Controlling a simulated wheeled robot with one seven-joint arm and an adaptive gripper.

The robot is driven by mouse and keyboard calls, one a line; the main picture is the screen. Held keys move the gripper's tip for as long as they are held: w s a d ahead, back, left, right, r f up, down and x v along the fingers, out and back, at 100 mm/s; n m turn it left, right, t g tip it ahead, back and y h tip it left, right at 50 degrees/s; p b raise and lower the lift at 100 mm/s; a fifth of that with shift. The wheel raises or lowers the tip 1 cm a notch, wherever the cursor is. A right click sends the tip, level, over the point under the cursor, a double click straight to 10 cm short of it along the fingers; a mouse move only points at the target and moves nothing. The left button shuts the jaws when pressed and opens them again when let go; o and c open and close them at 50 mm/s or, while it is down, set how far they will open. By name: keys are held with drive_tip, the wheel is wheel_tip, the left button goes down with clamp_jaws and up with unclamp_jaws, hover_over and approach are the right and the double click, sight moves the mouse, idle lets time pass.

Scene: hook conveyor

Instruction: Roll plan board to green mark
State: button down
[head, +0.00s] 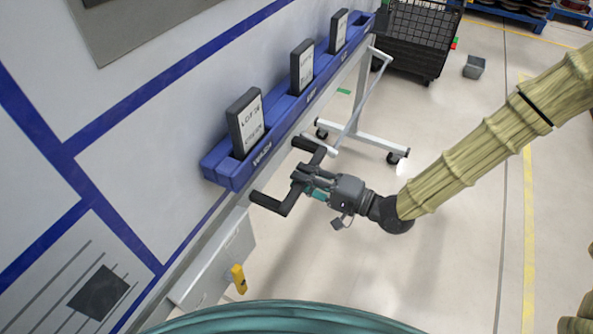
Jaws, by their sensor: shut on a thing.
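The plan board (150,95) is a large white panel with blue lines, filling the left of the head view. Its frame stands on legs with castors (394,157). A black U-shaped handle (287,203) sticks out from the board's edge, below the blue tray. My gripper (303,180) is shut on the middle of this handle; its fingertips are partly hidden against the bar. A small green mark (343,91) lies on the floor beyond the board's leg, partly cut off by the frame.
A blue tray (215,172) along the board holds several dark boxes with white labels. A yellow part (238,279) hangs at the board's lower edge. A black crate (419,35) on wheels and a grey object (474,67) stand farther back. Floor to the right is clear, with a yellow line (530,230).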

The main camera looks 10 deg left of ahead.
drive_tip(key=shift+s+d+f, duration=0.1)
drive_tip(key=shift+d, duration=0.1)
drive_tip(key=c, duration=1.3)
unclamp_jaws()
drive_tip(key=shift+d, duration=0.1)
drive_tip(key=v, duration=1.2)
